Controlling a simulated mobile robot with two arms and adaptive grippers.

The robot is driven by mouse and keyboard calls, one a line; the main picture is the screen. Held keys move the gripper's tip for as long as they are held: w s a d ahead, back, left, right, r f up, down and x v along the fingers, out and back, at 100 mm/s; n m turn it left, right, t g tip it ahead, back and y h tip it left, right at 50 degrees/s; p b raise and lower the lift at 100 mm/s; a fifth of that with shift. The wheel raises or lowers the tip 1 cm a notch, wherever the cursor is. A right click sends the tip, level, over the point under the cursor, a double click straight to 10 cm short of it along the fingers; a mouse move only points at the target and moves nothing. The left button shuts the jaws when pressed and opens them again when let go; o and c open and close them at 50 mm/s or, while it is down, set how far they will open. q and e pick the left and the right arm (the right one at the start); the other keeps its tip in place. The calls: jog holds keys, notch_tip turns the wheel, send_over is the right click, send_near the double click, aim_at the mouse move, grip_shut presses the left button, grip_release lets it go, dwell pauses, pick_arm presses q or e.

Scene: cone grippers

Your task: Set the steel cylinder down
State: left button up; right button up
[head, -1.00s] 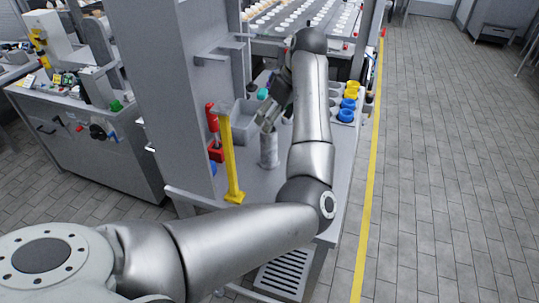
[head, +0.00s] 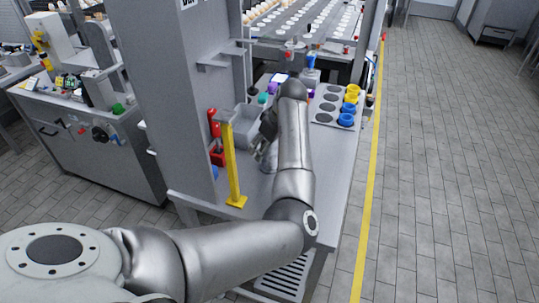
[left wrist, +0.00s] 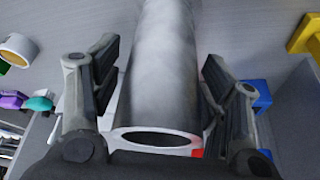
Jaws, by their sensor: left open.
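The steel cylinder (head: 269,164) is on the grey worktop (head: 300,226), beside the far part of my left arm. In the head view my arm and gripper hide most of it. In the left wrist view the cylinder (left wrist: 165,65) runs away from the camera, with its open hollow end facing me. My left gripper (head: 262,148) is open, with one finger on each side of the cylinder. A gap shows between the left-hand finger and the cylinder; contact on the right-hand side is hard to tell. My right gripper is not in view.
A yellow post (head: 233,165) and a red fixture (head: 214,128) stand left of the gripper. A grey bin (head: 247,120) is behind them. A tray with yellow and blue cups (head: 346,119) is at the back right. The worktop's front part is clear.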

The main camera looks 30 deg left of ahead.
pick_arm(q)
jog(key=shift+f, duration=0.1)
grip_shut()
jog(key=shift+w, duration=0.1)
dwell(0.3)
jog(key=shift+a+r, duration=0.1)
jog(key=shift+r, duration=0.1)
